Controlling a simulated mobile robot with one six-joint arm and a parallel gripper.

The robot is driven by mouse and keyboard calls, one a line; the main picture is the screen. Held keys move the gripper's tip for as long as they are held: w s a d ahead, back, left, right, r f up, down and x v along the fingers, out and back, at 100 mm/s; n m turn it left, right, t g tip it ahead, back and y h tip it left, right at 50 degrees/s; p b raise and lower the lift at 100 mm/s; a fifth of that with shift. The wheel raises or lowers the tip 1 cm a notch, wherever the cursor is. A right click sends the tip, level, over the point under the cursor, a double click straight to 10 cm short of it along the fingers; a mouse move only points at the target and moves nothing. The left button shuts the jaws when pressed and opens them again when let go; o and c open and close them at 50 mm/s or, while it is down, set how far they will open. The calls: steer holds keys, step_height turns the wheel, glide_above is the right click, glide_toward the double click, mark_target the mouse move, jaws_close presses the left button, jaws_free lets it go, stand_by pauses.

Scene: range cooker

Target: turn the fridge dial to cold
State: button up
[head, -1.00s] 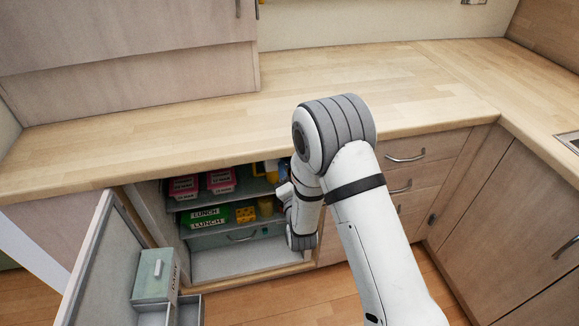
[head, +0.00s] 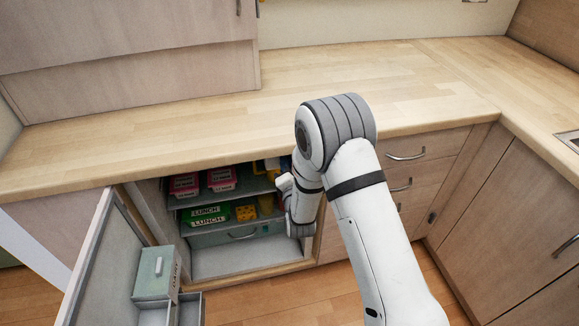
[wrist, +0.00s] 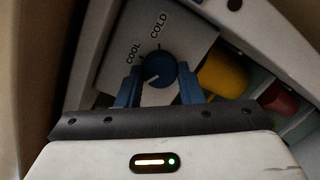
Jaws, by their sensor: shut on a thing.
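The blue fridge dial (wrist: 158,64) shows in the wrist view on a pale panel (wrist: 185,35). The panel carries the words COOL and COLD above the dial. A pale line shows on the dial's face, towards its lower left; I cannot tell which setting it stands at. My gripper (wrist: 160,77) is shut on the dial, with a blue finger on either side. In the head view the fridge (head: 240,262) is open under the counter, with my wrist at its right side. My arm hides the dial and the gripper's fingers there.
A yellow thing (wrist: 224,75) and a red thing (wrist: 280,98) are right of the dial. The open door (head: 95,255) stands at left. The counter (head: 200,120) is bare.

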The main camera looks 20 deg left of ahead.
steer(key=shift+d, duration=0.1)
steer(key=shift+c, duration=0.8)
steer(key=shift+f+m+b, duration=0.1)
steer(key=shift+m+b, duration=0.2)
steer(key=shift+b, duration=0.2)
steer(key=shift+w+d+r+m+g+y+b, duration=0.1)
steer(key=shift+m+g+y+b, duration=0.25)
steer(key=shift+m+b, duration=3.6)
steer(key=shift+d+r+m+g+y+b, duration=0.1)
steer(key=shift+m+g+y+b, duration=0.25)
steer(key=shift+m+b, duration=3.6)
steer(key=shift+w+r+m+g+y+b, duration=0.15)
steer(key=shift+m+g+b, duration=0.25)
steer(key=shift+m+b, duration=3.55)
steer(key=shift+n+b, duration=0.85)
steer(key=shift+b, duration=0.15)
